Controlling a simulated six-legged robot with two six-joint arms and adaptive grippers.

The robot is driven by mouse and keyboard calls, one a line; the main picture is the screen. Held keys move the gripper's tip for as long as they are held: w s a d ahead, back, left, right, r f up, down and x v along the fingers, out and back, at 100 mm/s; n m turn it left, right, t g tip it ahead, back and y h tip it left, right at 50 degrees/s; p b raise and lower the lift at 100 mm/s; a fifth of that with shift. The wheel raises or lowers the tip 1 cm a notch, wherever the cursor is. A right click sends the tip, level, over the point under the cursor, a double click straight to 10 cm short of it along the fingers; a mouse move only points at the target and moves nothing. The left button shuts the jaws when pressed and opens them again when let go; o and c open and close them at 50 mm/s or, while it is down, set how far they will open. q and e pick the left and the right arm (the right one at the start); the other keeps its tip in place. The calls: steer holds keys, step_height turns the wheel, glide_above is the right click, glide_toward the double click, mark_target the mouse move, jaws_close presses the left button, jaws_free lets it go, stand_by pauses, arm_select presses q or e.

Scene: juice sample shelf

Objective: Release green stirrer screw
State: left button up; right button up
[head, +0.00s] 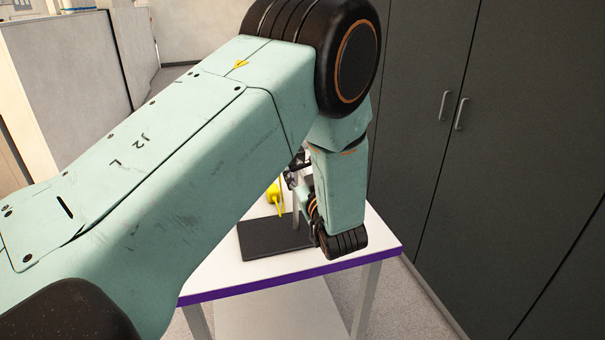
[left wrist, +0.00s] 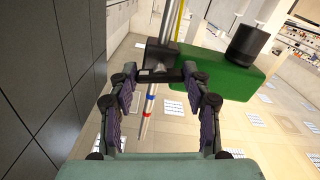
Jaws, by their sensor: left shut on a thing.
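In the left wrist view my left gripper (left wrist: 160,82) has its two purple-padded fingers on either side of a dark clamp part (left wrist: 158,74) and is shut on it. The clamp part sits at a metal rod (left wrist: 170,22). A green stirrer block (left wrist: 222,78) with a black round knob (left wrist: 248,45) is just beyond, to the right. I cannot make out a separate screw. A thin rod with red and blue bands (left wrist: 149,104) shows between the fingers. In the head view my left gripper (head: 294,176) is mostly hidden by my own arm. My right gripper is not in view.
A white table (head: 225,283) with a purple edge carries a black base plate (head: 262,240) and a yellow part (head: 273,195). Dark cabinets (head: 500,150) stand close on the right. A grey partition (head: 75,80) is at the back left.

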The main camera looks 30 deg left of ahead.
arm_select(q)
steer(key=n+b, duration=0.3)
steer(key=n, duration=0.1)
steer(key=shift+f+n, duration=0.1)
steer(key=shift+n, duration=0.2)
steer(key=shift+n+b, duration=4.85)
steer(key=shift+n, duration=0.55)
steer(key=o, duration=1.2)
steer(key=shift+s+d+r, duration=0.1)
steer(key=shift+s+r, duration=0.05)
steer(key=shift+r, duration=0.05)
steer(key=shift+c, duration=0.2)
